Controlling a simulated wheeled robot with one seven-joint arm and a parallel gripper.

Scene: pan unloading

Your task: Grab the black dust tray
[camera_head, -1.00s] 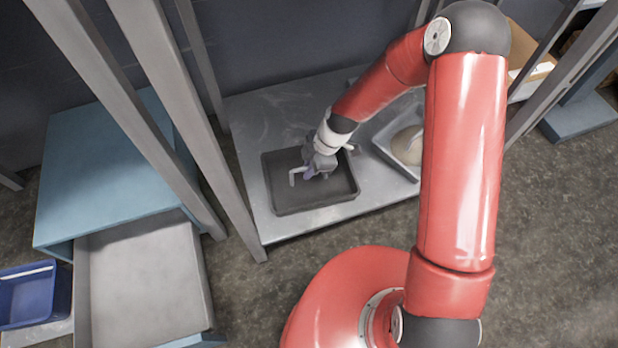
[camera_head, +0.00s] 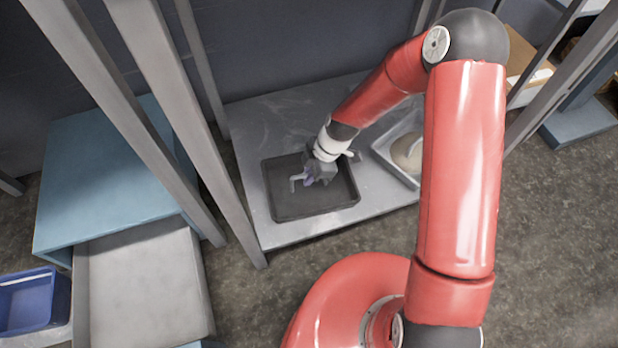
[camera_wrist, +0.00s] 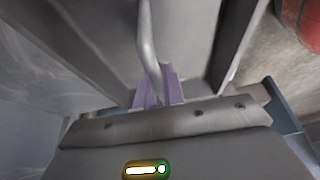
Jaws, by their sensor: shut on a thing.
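The black dust tray (camera_head: 285,208) lies flat on the grey metal shelf (camera_head: 252,205), left of the middle in the head view. A pale bar-like handle (camera_head: 295,184) stands up inside it. My gripper (camera_head: 310,181) points down into the tray from the upper right. In the wrist view its purple fingers (camera_wrist: 158,92) are shut on the handle bar (camera_wrist: 149,45), one on each side. The lower end of the bar is hidden by the gripper. I cannot see a gap between tray and shelf.
A lighter tray (camera_head: 383,149) with a beige round thing (camera_head: 408,150) stands close on the right. A grey post (camera_head: 190,120) rises left of the shelf. Farther left are a blue cabinet (camera_head: 105,175), a grey bin (camera_head: 140,280) and a blue box (camera_head: 28,300).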

